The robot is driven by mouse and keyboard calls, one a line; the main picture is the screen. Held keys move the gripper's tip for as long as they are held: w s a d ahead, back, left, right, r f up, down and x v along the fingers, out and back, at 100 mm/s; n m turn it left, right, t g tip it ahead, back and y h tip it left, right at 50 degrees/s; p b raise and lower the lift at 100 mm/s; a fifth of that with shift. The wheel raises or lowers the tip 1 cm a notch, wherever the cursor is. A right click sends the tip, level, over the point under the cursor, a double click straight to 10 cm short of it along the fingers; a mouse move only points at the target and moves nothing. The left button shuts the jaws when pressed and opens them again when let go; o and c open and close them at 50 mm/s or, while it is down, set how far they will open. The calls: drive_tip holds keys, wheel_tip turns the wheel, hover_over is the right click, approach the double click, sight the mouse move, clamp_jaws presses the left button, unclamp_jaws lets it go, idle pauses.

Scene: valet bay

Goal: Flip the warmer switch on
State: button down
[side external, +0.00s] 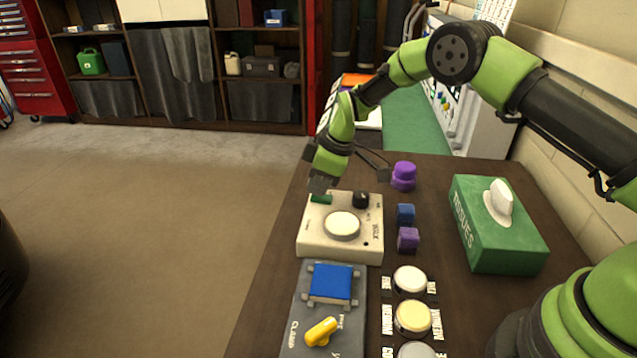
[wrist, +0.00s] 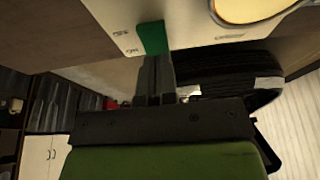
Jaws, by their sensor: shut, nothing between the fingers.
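The warmer is a cream box (side external: 312,240) with a round white plate (side external: 342,225), a black knob (side external: 360,199) and a green switch (side external: 321,198) at its far left corner. My gripper (side external: 320,186) is shut and empty, pointing down just above and behind the green switch. In the wrist view, the closed fingertips (wrist: 157,60) sit right at the edge of the green switch (wrist: 152,37); I cannot tell whether they touch. Part of the round plate (wrist: 255,8) shows there.
A purple knob (side external: 403,175), blue block (side external: 405,214) and purple block (side external: 408,239) stand right of the warmer. A green tissue box (side external: 500,250) is farther right.

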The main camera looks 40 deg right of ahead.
drive_tip(key=shift+f, duration=0.15)
drive_tip(key=shift+w+a+f, duration=0.1)
drive_tip(key=shift+f, duration=0.25)
drive_tip(key=shift+s+d, duration=0.6)
drive_tip(key=shift+s, duration=0.05)
drive_tip(key=shift+r, duration=0.1)
drive_tip(key=shift+r, duration=0.25)
drive_tip(key=v, duration=1.3)
drive_tip(key=shift+w+a+r, duration=0.2)
drive_tip(key=shift+w+r, duration=0.1)
drive_tip(key=shift+r, duration=0.15)
